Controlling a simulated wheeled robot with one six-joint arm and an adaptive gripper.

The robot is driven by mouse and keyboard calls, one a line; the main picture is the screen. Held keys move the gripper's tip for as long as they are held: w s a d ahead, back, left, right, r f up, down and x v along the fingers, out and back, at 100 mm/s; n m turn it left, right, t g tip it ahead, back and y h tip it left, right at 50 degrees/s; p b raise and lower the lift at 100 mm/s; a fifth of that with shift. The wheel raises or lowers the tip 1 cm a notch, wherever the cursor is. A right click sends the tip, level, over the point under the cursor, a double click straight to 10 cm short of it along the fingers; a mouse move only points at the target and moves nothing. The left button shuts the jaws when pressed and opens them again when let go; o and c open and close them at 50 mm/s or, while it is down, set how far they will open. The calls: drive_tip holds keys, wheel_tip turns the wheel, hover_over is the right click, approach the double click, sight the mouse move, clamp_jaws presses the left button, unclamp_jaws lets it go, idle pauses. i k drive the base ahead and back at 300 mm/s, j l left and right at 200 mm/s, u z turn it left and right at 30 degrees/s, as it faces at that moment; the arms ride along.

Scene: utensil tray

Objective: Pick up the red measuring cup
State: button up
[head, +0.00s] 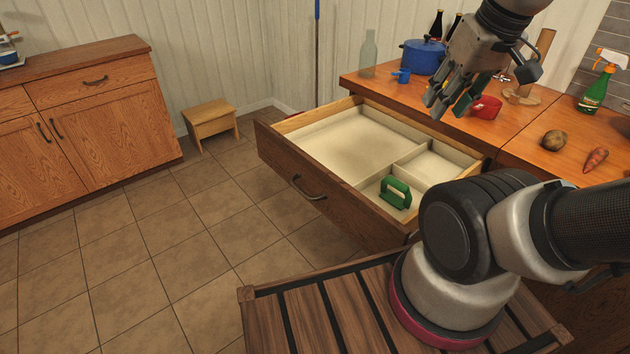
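The red measuring cup (487,107) sits on the wooden counter (385,88), behind the open drawer's right part. My gripper (449,108) hangs above the counter's front edge, to the left of the red cup in the picture. Its fingers point down and look spread apart, with nothing seen between them. The gripper appears apart from the cup. The cup's left side is close to the fingers in the picture, and its handle is hard to make out.
On the counter stand a blue pot (422,57), a small blue cup (401,76), a glass bottle (369,55), a potato (554,141), a carrot (596,159) and a spray bottle (595,90).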

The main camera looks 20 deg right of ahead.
sight(487, 108)
drive_tip(key=k+l+z, duration=0.1)
drive_tip(key=l, duration=0.25)
drive_tip(key=k+l+z, duration=0.15)
drive_tip(key=l, duration=0.25)
drive_tip(key=k+l+z, duration=0.1)
drive_tip(key=l, duration=0.25)
drive_tip(key=k+l+z, duration=0.1)
drive_tip(key=l, duration=0.3)
drive_tip(key=k, duration=0.05)
